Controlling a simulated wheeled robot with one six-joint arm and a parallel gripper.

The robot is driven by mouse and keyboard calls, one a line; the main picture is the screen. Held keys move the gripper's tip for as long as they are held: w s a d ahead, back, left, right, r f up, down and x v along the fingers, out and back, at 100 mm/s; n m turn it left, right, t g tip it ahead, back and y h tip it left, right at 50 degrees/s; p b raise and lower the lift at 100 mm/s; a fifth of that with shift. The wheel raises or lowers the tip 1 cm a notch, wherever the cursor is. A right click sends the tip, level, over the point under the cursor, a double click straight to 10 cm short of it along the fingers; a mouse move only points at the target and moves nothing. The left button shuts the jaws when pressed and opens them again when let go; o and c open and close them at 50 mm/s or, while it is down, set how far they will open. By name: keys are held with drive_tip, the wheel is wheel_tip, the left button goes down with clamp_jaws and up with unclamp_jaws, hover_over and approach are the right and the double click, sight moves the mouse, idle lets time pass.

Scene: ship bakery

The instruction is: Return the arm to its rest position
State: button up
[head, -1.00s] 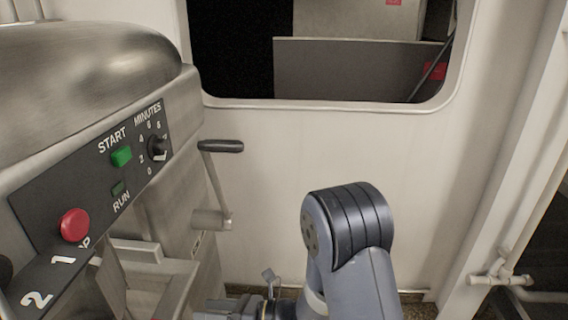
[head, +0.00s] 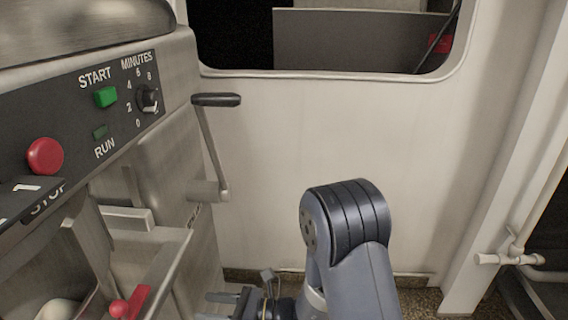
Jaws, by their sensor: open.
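My arm stands upright at the lower middle of the head view, its dark-capped elbow in front of the white wall. My gripper (head: 222,306) shows low in the picture, left of my arm and close to the steel machine (head: 165,170). Its fingers point left and are apart, with nothing seen between them. The bottom edge of the picture cuts off part of it.
The machine's panel carries a green START button (head: 106,97), a red stop button (head: 45,156) and a minutes dial (head: 148,98). A crank handle (head: 216,100) sticks out on its right. A pipe with a valve (head: 510,258) is at right. Bare wall (head: 320,130) lies behind.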

drive_tip(key=shift+w+f+n+b, duration=0.2)
drive_tip(key=shift+f+n+b, duration=0.1)
drive_tip(key=shift+f+b, duration=0.5)
drive_tip(key=shift+w+f+n+b, duration=0.15)
drive_tip(key=shift+f+n+b, duration=0.25)
drive_tip(key=shift+f, duration=0.55)
drive_tip(key=shift+r, duration=0.1)
